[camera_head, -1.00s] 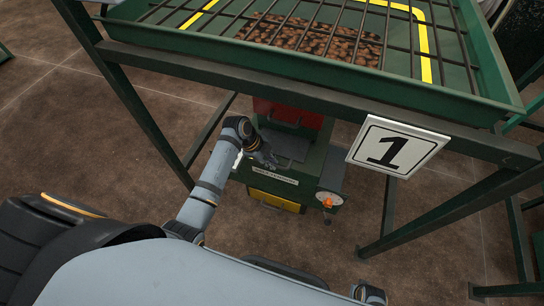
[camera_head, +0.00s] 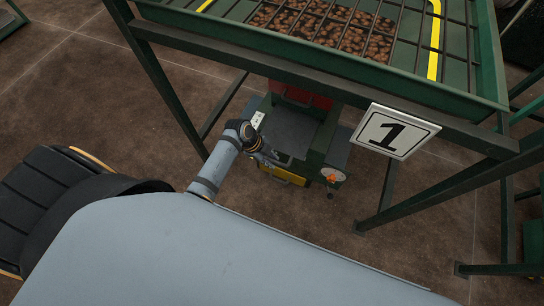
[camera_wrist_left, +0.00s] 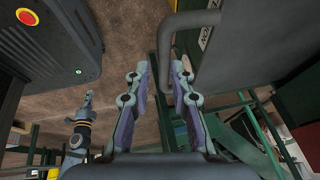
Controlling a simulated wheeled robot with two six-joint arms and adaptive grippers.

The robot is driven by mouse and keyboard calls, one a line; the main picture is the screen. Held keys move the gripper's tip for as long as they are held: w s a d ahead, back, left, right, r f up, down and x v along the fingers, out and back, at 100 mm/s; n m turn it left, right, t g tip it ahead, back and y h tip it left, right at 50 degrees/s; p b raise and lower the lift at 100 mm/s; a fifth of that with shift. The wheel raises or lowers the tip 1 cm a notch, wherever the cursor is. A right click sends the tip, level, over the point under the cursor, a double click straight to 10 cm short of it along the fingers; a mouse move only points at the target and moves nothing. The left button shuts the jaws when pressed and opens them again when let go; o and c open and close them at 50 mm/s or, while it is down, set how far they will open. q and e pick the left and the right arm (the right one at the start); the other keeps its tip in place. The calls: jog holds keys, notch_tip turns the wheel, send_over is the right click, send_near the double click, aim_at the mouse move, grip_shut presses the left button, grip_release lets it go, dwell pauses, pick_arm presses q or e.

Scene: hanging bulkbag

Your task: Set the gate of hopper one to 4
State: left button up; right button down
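Hopper one is a green tray on a frame (camera_head: 420,85), marked by a white sign with a black 1 (camera_head: 391,131). Below it, a green machine (camera_head: 313,150) has a grey top surface, a yellow front panel (camera_head: 289,172) and a white round dial with an orange pointer (camera_head: 332,176). The dial's figures are too small to read. My left gripper (camera_head: 277,161) is at the machine's front, left of the dial.
The tray holds brown lumps (camera_head: 330,30) under a bar grid. Green frame legs stand left (camera_head: 165,85) and right (camera_head: 389,183) of the machine. Brown floor (camera_head: 80,100) lies clear at the left.

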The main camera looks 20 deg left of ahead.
pick_arm(q)
jog(key=shift+o, duration=1.2)
jog(key=shift+s, duration=0.15)
jog(key=shift+r, duration=0.15)
jog(key=v, duration=1.1)
jog(key=shift+a+r, duration=0.2)
jog(key=shift+r, duration=0.1)
